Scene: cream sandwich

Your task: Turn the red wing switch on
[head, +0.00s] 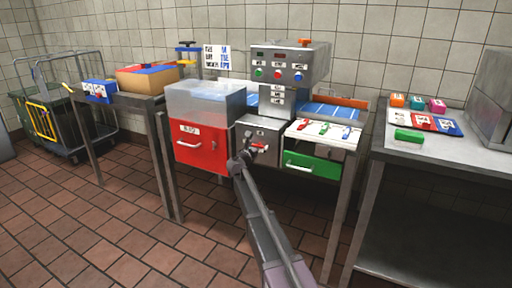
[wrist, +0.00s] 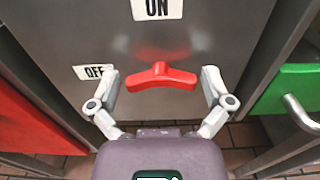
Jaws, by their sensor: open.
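The red wing switch (wrist: 161,77) is on the front of a grey metal box, centred in the wrist view. Its two wings lie about level, left to right, with a small raised middle. An ON label (wrist: 157,9) is above it and an OFF label (wrist: 93,72) is to its left. My gripper (wrist: 160,80) is open, with one finger on each side of the switch and a gap to each wing end. In the head view the switch (head: 258,146) is partly hidden by my gripper (head: 244,157).
A red drawer (head: 200,148) is close on the left. A green drawer (head: 312,165) with a metal handle sticks out on the right. A control panel (head: 287,67) with buttons is above. Open tiled floor lies in front.

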